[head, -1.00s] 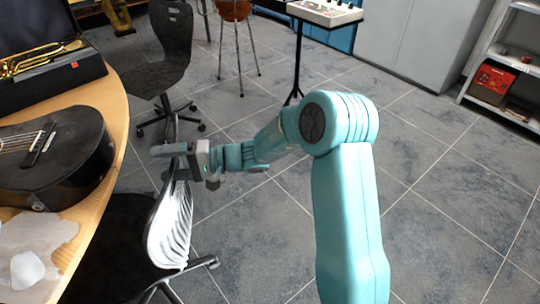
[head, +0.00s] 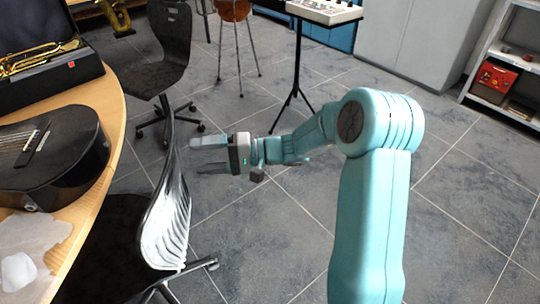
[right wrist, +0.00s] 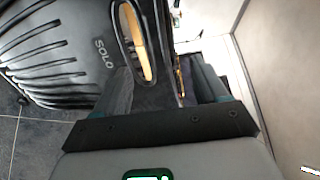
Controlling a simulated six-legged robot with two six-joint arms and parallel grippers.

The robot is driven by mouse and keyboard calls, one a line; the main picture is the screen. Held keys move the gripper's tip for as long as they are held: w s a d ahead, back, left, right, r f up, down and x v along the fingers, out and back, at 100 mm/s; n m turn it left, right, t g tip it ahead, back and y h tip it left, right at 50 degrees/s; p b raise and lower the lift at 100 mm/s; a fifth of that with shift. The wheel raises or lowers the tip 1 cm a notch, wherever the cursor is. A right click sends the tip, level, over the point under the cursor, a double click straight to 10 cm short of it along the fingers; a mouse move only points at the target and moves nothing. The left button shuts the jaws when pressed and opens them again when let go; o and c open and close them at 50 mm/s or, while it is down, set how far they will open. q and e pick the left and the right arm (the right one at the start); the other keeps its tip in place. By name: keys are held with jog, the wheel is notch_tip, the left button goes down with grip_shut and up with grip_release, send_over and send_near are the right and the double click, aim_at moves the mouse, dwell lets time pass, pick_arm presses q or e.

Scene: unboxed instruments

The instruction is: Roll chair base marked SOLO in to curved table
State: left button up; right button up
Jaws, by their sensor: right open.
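The near chair (head: 168,222) has a dark ribbed back and stands at the curved wooden table (head: 103,98). Its seat lies at the table's edge, and one leg of its base (head: 200,266) shows at the lower right. In the right wrist view the chair back (right wrist: 45,50) carries the word SOLO beside a long slot, with wood colour showing through. My right gripper (head: 203,156) is open and empty, just right of the top of the chair back and apparently apart from it. My left gripper is not in view.
A black guitar (head: 65,150) and an open case with a brass instrument (head: 40,60) lie on the table. A second dark chair (head: 165,55) stands behind. A keyboard on a stand (head: 323,12) and shelves (head: 510,60) are farther back. The floor at right is clear.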

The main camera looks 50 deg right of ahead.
jog(key=shift+f+v, duration=0.15)
jog(key=shift+v, duration=0.55)
jog(key=shift+f+v, duration=0.2)
jog(key=shift+v, duration=0.5)
jog(key=shift+d, duration=0.1)
